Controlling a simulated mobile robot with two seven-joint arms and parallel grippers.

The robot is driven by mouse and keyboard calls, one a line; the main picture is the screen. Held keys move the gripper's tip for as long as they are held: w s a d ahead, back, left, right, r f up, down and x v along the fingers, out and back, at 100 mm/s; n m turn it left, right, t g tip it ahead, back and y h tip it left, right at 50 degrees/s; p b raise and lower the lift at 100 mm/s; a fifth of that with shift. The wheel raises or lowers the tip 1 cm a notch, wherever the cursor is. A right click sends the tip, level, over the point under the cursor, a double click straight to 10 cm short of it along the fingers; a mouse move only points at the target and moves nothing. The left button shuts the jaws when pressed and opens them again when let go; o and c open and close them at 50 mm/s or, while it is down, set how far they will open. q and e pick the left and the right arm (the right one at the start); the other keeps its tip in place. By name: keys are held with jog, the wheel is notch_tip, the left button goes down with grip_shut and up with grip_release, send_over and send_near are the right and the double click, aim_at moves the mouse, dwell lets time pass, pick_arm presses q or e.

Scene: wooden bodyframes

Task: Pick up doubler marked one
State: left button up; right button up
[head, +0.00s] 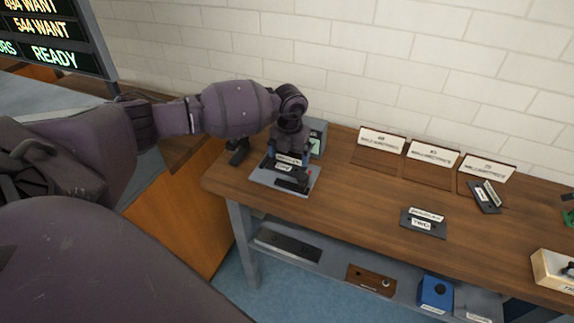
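My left gripper (290,155) points down over a grey metal fixture (264,178) at the left end of the wooden bench. A dark plate with small white labels (284,167) is at the fixture, right below the fingertips. Its labels are too small to read, so I cannot tell if it is the doubler marked one. The gripper hides part of it, and I cannot tell whether the fingers are closed on it. A dark plate marked TWO (423,223) lies flat mid-bench. My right gripper is not in view.
Several white label cards stand along the back of the wooden bench (340,205), with a dark labelled piece (484,196) by the right one. A cream box (553,270) is at the right. A lower shelf holds a blue box (435,291). The bench between fixture and TWO plate is clear.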

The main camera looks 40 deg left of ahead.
pick_arm(q)
jog(key=c, duration=0.6)
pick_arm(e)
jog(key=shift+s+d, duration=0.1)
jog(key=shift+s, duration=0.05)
pick_arm(q)
jog(key=shift+r, duration=0.15)
jog(key=shift+c, duration=0.2)
jog(key=shift+r, duration=0.3)
notch_tip(320, 180, up, 25)
jog(key=p, duration=0.5)
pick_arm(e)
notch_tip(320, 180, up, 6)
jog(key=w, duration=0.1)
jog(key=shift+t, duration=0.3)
